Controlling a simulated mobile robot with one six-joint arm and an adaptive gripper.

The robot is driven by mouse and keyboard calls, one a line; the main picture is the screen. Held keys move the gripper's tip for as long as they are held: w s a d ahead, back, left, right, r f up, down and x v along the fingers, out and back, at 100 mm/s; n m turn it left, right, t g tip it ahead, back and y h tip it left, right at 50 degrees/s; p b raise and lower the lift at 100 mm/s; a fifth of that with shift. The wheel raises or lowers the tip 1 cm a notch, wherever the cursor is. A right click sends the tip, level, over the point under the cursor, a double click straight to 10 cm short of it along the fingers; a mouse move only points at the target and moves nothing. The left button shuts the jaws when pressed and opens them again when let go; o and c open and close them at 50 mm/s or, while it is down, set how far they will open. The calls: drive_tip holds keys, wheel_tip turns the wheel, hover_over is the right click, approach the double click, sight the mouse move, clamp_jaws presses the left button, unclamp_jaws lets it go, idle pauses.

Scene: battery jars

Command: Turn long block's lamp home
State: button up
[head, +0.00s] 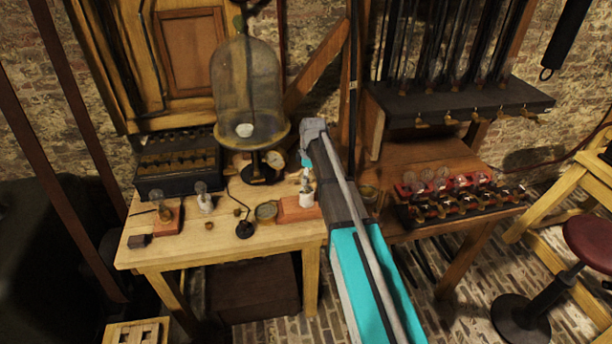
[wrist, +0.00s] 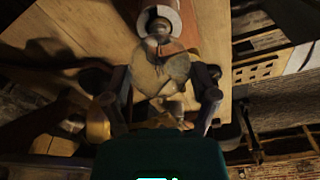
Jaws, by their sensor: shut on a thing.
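The long block (head: 290,210), reddish brown, lies at the right end of the wooden table and carries a white socket (head: 306,200). In the wrist view the block (wrist: 208,30) runs behind the white socket ring (wrist: 174,17). A clear glass lamp (wrist: 160,72) is between my gripper's fingers (wrist: 164,92), its narrow neck at the socket mouth. My gripper (head: 307,178) is shut on the lamp, directly above the socket. How deep the lamp's base sits in the socket is hard to tell.
Another lamp on a short block (head: 167,222) and a lamp in a white holder (head: 205,203) stand at left. A round brass-rimmed dial (head: 266,211) is next to the long block. A glass dome (head: 247,90) stands behind. A red lamp rack (head: 460,195) is on the right table.

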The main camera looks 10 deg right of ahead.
drive_tip(key=shift+m+t, duration=0.3)
drive_tip(key=shift+m, duration=2)
drive_tip(key=m, duration=0.3)
drive_tip(key=shift+m+h, duration=0.4)
drive_tip(key=shift+d+m, duration=0.1)
drive_tip(key=shift+m, duration=1.2)
drive_tip(key=shift+m, duration=0.7)
drive_tip(key=shift+w+m+h, duration=0.1)
drive_tip(key=shift+m+h, duration=0.4)
drive_tip(key=shift+m, duration=1.6)
